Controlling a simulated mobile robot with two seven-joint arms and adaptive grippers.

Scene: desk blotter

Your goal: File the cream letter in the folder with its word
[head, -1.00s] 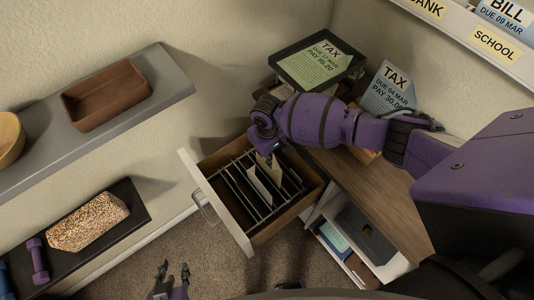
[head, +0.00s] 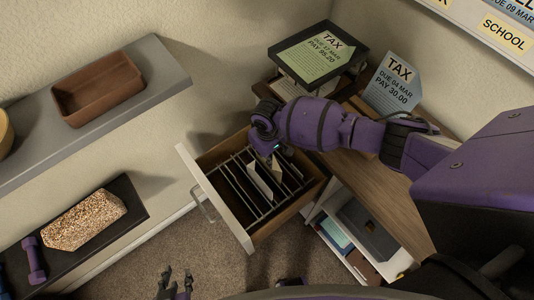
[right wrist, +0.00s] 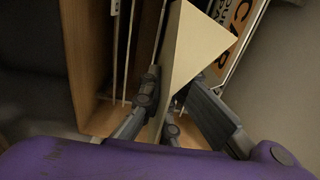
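The open drawer (head: 262,238) holds upright folders on a wire rack (head: 240,193). Two cream pieces stand among them, one (head: 259,179) clear of my right gripper (head: 276,158) and one beside its fingers. In the right wrist view a cream sheet with a pointed corner (right wrist: 194,45) stands tilted between the fingers of my right gripper (right wrist: 170,90). The left finger is close to it; the right fingertip is partly hidden, so the grip is unclear. No word shows on the sheet's visible face. My left gripper (head: 175,280) is open and empty at the bottom edge.
A black tray (head: 357,62) holds a green TAX letter (head: 318,55). A blue TAX letter (head: 393,85) stands on the wooden desk (head: 385,195). A grey shelf (head: 165,78) with a brown box (head: 98,90) is at left.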

